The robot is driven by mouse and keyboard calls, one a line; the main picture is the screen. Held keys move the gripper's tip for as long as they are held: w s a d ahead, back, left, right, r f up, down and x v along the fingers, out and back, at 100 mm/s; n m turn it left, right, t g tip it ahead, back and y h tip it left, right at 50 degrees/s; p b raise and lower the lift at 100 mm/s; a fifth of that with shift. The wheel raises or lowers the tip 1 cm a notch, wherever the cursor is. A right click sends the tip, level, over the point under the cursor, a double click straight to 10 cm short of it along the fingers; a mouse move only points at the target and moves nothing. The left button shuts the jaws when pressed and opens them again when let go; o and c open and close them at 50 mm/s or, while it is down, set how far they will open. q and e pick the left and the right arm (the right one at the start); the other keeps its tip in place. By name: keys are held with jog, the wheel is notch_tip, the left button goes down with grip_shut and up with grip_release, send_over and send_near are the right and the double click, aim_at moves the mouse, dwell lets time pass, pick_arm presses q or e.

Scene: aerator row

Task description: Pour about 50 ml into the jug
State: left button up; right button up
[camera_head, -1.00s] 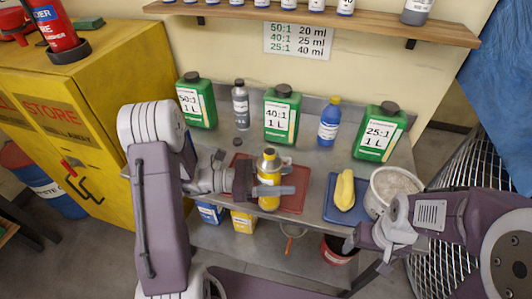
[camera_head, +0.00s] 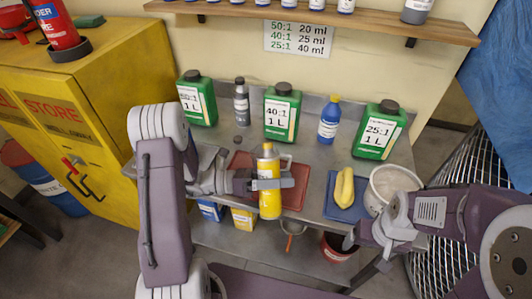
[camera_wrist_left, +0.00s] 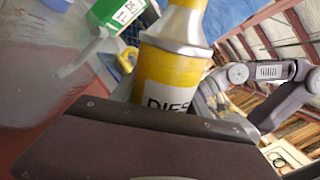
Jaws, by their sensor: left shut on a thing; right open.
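My left gripper (camera_head: 268,184) is shut on a yellow bottle (camera_head: 268,203) with a grey and yellow top. It holds the bottle nearly upright over the front part of the red mat (camera_head: 297,198). In the left wrist view the bottle (camera_wrist_left: 172,72) shows a white label with part of a word, "DIES". A pale handle-like edge (camera_head: 286,160) shows behind the bottle, perhaps the jug's; its body is hidden. A large see-through shape (camera_wrist_left: 45,65) at the left of the wrist view may be the jug. My right gripper (camera_head: 364,254) is open and empty at the bench's front right.
Green 1 L cans marked 50:1 (camera_head: 198,100), 40:1 (camera_head: 281,113) and 25:1 (camera_head: 379,132) stand along the back. A grey bottle (camera_head: 241,103) and a blue bottle (camera_head: 328,122) stand between them.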

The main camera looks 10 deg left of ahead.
aim_at(268, 161)
pick_arm(q)
jog(key=shift+s+d+r+n+t+p, duration=0.15)
jog(key=shift+r+n+p, duration=0.6)
jog(key=shift+n+p, duration=0.85)
jog(key=shift+s+a+r+n+t+p, duration=0.1)
jog(key=shift+s+r+n+t+p, duration=0.15)
jog(key=shift+r+n+p, duration=0.95)
jog(key=shift+s+d+r+n+t+p, duration=0.1)
jog(key=shift+r+n+t+p, duration=0.15)
jog(key=shift+n+p, duration=1.8)
jog(key=shift+w+r+n+p, duration=0.1)
jog(key=shift+r+n+p, duration=0.65)
jog(key=shift+n+p, duration=0.45)
jog(key=shift+s+d, duration=0.3)
jog(key=shift+s, duration=0.25)
jog(key=shift+r+n+p, duration=0.35)
jog(key=shift+n+p, duration=0.2)
jog(key=shift+p, duration=0.1)
